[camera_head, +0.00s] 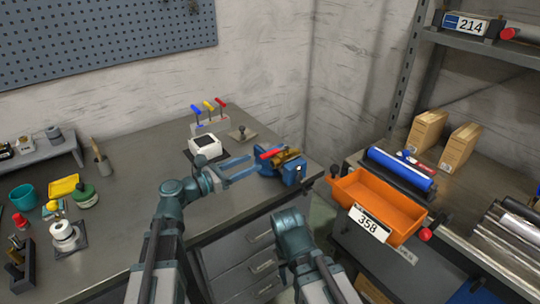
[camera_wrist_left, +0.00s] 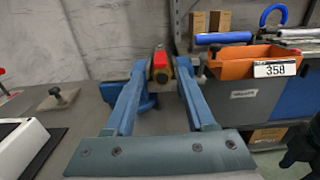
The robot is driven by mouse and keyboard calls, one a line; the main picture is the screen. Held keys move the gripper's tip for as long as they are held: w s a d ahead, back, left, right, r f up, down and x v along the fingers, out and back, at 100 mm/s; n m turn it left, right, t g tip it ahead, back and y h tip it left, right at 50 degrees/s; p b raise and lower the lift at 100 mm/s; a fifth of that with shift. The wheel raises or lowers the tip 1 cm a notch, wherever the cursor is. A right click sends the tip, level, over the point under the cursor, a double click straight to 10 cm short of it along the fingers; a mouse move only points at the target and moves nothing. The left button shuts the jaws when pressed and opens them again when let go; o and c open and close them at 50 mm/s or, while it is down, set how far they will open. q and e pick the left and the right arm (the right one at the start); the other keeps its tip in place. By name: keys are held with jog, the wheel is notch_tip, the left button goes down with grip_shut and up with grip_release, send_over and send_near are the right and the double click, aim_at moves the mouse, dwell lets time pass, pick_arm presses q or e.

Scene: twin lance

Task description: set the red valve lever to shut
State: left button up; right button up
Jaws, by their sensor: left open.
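The red valve lever (camera_head: 271,153) sits on a brass valve body (camera_head: 289,155) held in a blue vise (camera_head: 292,173) at the bench's right end. In the left wrist view the red lever (camera_wrist_left: 159,61) shows between my fingertips, with a yellowish part below it. My left gripper (camera_head: 253,165) is open and empty, its two blue fingers pointing at the vise from the left. In the left wrist view the open fingers (camera_wrist_left: 161,66) frame the valve; I cannot tell whether they touch anything. My right arm shows at the bottom, but its gripper is not seen.
A white box (camera_head: 206,146) and a stand of T-handles (camera_head: 208,115) lie behind my left gripper. An orange bin (camera_head: 372,207) marked 358 is right of the vise. Jars and cups crowd the bench's left side. A gap separates bench and shelf.

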aim_at(278, 151)
pick_arm(q)
jog(key=x, duration=0.8)
jog(key=shift+w+d, duration=0.15)
jog(key=shift+d, duration=0.1)
grip_shut()
dwell(1.1)
